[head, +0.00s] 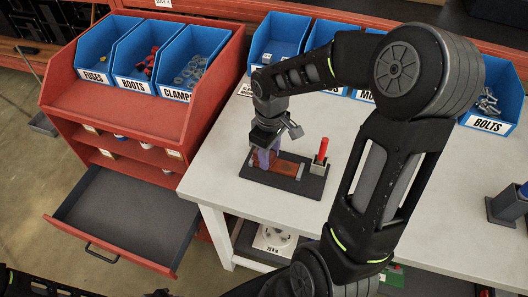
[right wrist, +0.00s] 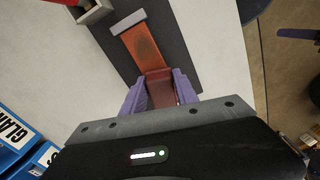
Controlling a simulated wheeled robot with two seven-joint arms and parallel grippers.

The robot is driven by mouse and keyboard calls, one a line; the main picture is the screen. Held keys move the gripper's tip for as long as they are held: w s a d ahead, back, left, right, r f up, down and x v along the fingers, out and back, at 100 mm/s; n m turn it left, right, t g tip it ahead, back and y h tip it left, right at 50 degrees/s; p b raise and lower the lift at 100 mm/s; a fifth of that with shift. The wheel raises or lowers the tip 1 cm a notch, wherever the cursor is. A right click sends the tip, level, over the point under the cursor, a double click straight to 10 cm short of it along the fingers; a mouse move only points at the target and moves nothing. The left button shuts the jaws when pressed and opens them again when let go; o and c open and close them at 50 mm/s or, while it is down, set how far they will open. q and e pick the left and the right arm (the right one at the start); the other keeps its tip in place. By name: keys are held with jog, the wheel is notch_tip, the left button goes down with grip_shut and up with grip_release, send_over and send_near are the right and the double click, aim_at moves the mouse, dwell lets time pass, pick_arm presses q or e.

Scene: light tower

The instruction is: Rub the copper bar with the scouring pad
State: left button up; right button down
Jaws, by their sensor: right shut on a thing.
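The copper bar (head: 285,169) lies on a dark base plate (head: 312,184) on the white table. In the right wrist view the bar (right wrist: 137,44) is orange, with a dark stain on its face. My right gripper (head: 265,160) is over the bar's left end, pointing down. Its purple fingers are shut on a dark red block, which I take to be the scouring pad (right wrist: 159,88). The pad is at or just above the bar's near end; contact is hard to tell. My left gripper does not show.
Blue bins, such as the bolts bin (head: 488,124), line the table's back. A red cabinet with an open drawer (head: 125,215) stands at the left.

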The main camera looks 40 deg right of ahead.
aim_at(302, 172)
jog(key=shift+s+d, duration=0.45)
jog(key=shift+s, duration=0.35)
jog(key=shift+s+d, duration=0.7)
jog(key=shift+s, duration=0.3)
jog(key=shift+s+d+f, duration=0.1)
jog(key=shift+s+d, duration=0.2)
jog(key=shift+s, duration=0.15)
jog(key=shift+s, duration=0.1)
jog(key=shift+s+d+f+p, duration=0.2)
jog(key=shift+s+d, duration=0.3)
jog(key=shift+s, duration=0.3)
jog(key=shift+s+d+f+p, duration=0.15)
jog(key=shift+s+d, duration=0.35)
jog(key=shift+s, duration=0.25)
jog(key=shift+r, duration=0.1)
